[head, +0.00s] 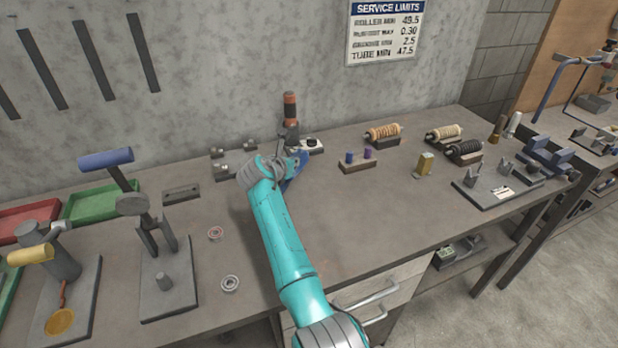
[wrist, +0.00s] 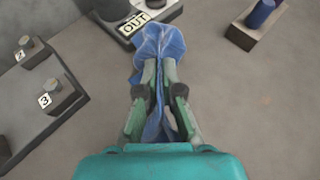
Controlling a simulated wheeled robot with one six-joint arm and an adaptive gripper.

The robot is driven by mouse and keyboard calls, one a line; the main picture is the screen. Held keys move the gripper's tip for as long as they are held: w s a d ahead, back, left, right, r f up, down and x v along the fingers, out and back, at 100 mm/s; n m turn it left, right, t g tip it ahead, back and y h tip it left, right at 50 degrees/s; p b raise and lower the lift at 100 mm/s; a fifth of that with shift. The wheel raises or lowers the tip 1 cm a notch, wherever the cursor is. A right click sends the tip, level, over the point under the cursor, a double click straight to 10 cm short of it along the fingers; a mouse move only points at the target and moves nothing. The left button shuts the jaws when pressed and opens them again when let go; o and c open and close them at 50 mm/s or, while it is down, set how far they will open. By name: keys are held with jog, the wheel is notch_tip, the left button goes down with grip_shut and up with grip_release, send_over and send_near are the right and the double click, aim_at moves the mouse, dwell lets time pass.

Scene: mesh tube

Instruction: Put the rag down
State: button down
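The rag is a crumpled blue cloth (wrist: 160,48) in the wrist view. My gripper (wrist: 158,66) is shut on it, with cloth bunched between and beyond the fingertips. In the head view the blue rag (head: 297,168) shows at the end of my teal arm, near the back of the bench, and my arm's wrist partly hides it. I cannot tell whether the rag touches the bench top.
A base labelled OUT (wrist: 138,20) stands just beyond the rag. A plate with numbered posts (wrist: 40,100) is at left, and a block with blue and purple pegs (head: 358,165) at right. The bench top (head: 350,220) right of my arm is clear.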

jog(key=s+d+f, duration=0.1)
jog(key=d, duration=0.2)
jog(key=s+d+f, duration=0.1)
jog(key=d+f, duration=0.1)
jog(key=d, duration=0.1)
jog(key=s+d+f, duration=0.1)
jog(key=d, duration=0.2)
jog(key=shift+s+d+f, duration=0.2)
jog(key=shift+s+f, duration=0.05)
jog(key=shift+f, duration=0.1)
jog(key=c, duration=0.9)
grip_release()
